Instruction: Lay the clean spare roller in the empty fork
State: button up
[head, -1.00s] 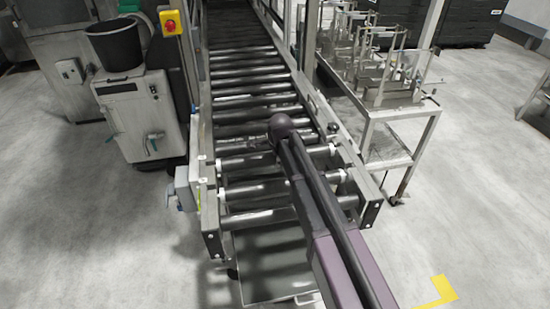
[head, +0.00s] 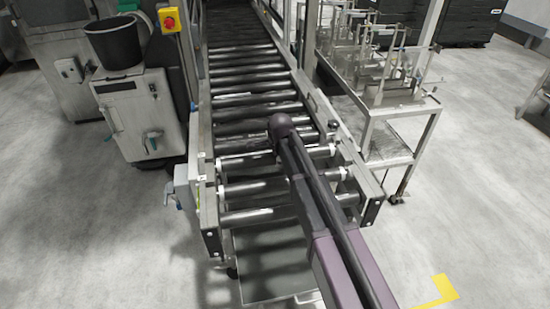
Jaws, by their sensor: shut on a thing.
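The roller conveyor (head: 206,200) runs from the near middle of the head view away to the back, with dark rollers across its grey side rails. At its near end a front roller (head: 255,216), a second roller (head: 252,188) and a third roller (head: 245,162) lie crosswise, with wider gaps than farther back. Pale fittings show at some ends. My purple and dark arm reaches over this end and covers part of these rollers. My gripper is hidden behind the arm. I cannot tell which roller is the clean spare or which fork is empty.
A grey cabinet with a black bucket (head: 112,45) and a red stop button on a yellow box (head: 169,20) stand left of the conveyor. A metal rack (head: 400,108) with wire frames stands close on the right.

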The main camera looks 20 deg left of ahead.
jog(key=shift+f+b, duration=0.55)
jog(key=shift+f, duration=0.15)
jog(key=o, duration=1.3)
jog(key=shift+r, duration=0.15)
